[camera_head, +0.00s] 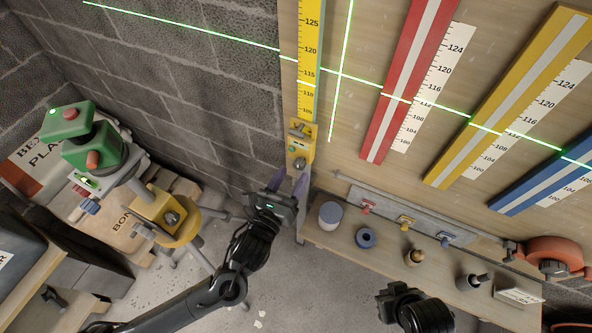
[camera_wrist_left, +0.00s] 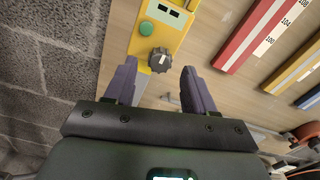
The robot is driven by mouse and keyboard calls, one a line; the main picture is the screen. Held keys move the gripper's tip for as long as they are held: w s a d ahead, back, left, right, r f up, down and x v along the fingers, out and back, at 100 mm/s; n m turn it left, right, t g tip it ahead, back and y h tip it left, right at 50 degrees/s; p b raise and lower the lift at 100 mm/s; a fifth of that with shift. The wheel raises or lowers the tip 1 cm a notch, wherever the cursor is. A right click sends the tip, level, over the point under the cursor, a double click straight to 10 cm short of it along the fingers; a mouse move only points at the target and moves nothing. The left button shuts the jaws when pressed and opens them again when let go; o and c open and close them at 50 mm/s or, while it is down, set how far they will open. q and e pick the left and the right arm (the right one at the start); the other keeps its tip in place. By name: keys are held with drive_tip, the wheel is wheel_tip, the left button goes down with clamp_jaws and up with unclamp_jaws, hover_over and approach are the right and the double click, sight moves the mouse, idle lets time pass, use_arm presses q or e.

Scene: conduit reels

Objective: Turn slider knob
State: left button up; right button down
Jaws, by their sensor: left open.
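The slider is a yellow block (camera_head: 301,141) at the lower end of the yellow vertical ruler on the wooden board. A dark ribbed knob (camera_wrist_left: 161,60) with a pale mark sits on the slider's lower part, below a green round button (camera_wrist_left: 149,29). My left gripper (camera_head: 288,182) is open, its two purple fingers pointing up toward the slider. In the left wrist view the knob appears between the fingertips, with a gap on both sides; I see no contact. A dark part of my right arm (camera_head: 414,308) shows at the bottom, its fingers not clear.
Red (camera_head: 408,80), yellow (camera_head: 510,95) and blue bars with scales are on the board to the right. A wooden shelf (camera_head: 335,240) below holds several small parts. A green and yellow tripod device (camera_head: 92,150) stands at left. Green laser lines cross the board.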

sight(298, 167)
use_arm(q)
drive_tip(key=shift+x, duration=1.55)
clamp_jaws()
